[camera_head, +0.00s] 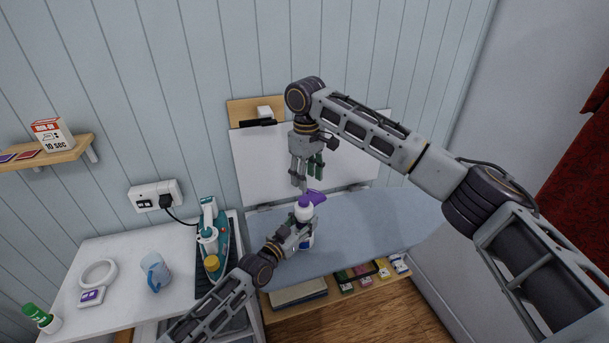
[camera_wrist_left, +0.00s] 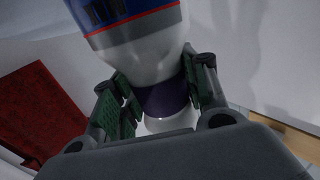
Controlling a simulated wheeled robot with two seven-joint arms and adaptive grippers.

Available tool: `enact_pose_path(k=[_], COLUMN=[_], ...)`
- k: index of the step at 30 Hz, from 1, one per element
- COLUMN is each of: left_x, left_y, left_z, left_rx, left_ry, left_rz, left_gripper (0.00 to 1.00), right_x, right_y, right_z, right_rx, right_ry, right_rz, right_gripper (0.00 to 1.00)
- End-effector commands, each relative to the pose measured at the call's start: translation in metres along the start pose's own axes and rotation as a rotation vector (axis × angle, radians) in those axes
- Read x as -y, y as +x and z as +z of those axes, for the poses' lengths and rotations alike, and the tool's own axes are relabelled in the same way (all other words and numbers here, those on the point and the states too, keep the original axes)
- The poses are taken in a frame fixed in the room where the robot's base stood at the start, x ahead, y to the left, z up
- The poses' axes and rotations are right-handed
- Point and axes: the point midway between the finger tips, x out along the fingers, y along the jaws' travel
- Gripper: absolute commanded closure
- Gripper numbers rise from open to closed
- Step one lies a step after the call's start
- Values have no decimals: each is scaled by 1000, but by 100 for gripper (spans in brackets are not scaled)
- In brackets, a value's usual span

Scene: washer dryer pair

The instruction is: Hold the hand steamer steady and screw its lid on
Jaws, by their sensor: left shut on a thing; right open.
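The hand steamer (camera_head: 304,213) seems to be the white upright body with a purple top part (camera_head: 316,196), standing at the board's left end. The left wrist view shows its blue, red-striped, white body (camera_wrist_left: 145,45) and a purple band (camera_wrist_left: 165,98). My left gripper (camera_head: 300,233) is shut on it; its green-padded fingers (camera_wrist_left: 160,100) lie on either side of the purple band. My right gripper (camera_head: 306,176) is open and empty, pointing down just above the purple top. I cannot tell whether the purple part is the lid or whether it is seated.
A grey-blue ironing board (camera_head: 385,222) extends right. A white counter (camera_head: 120,262) at left carries a teal iron (camera_head: 208,235), a blue cup (camera_head: 155,272) and a white ring (camera_head: 98,274). Several small boxes (camera_head: 365,275) lie on a shelf below the board. The board's right part is clear.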

Motion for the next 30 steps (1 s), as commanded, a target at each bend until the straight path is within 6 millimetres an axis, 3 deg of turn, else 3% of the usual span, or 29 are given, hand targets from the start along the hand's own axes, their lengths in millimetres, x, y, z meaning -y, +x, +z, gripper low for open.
enact_pose_path(k=[1,30], left_x=[0,0], left_y=[-1,-1], left_z=[6,6], left_rx=[12,12], left_ry=[2,2], left_rz=[1,1], left_gripper=[100,100], right_x=[0,4], right_y=[0,0], right_z=[0,-5], right_rx=[-1,-31], right_ry=[-37,-825], right_rz=[-2,-9], right_gripper=[53,53])
